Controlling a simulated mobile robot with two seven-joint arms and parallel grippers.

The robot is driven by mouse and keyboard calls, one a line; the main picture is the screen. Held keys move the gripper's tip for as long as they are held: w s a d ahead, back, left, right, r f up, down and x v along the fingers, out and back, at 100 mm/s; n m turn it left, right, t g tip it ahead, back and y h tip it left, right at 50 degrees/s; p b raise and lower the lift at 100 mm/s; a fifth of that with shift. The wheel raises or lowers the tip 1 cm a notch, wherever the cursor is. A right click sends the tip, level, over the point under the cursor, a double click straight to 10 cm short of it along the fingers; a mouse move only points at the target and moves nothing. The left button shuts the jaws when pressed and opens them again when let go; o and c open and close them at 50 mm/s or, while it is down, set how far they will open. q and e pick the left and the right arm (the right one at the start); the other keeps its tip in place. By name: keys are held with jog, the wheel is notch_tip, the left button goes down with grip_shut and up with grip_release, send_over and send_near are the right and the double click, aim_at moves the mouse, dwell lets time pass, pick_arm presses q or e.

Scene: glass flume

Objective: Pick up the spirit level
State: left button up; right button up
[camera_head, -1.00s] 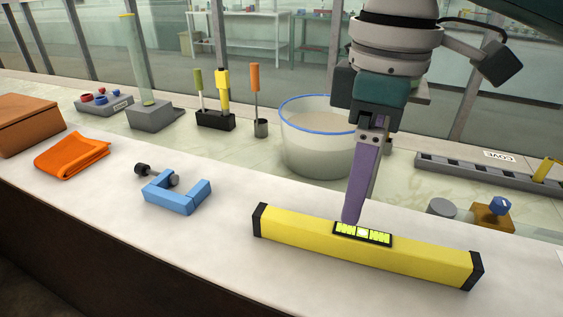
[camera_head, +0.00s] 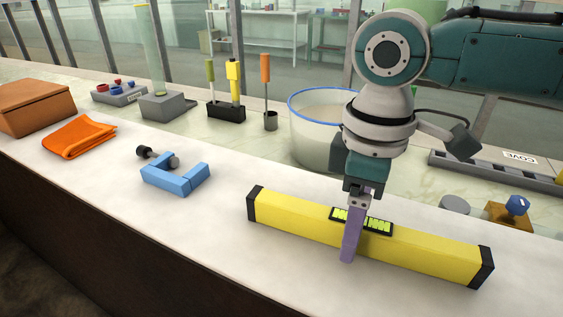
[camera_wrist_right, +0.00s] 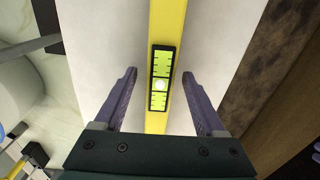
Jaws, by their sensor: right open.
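The spirit level (camera_head: 290,220) is a long yellow bar with black end caps and a green vial window on top. It lies on the pale counter at lower right. My right gripper (camera_head: 358,232) points down at its middle. One purple finger hangs in front of the level's near face; the other is mostly hidden behind the gripper and level. In the right wrist view the jaws (camera_wrist_right: 159,76) are open, one finger on each side of the yellow bar (camera_wrist_right: 165,25), with visible gaps. My left gripper is not in view.
A blue clamp (camera_head: 175,178) and an orange cloth (camera_head: 80,137) lie to the left. A blue-rimmed tub (camera_head: 305,135) stands behind my right gripper. A grey rail (camera_head: 490,170) and a brown block with a blue knob (camera_head: 510,213) are at right. The counter's front edge is near.

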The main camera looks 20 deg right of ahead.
grip_shut()
dwell(0.6)
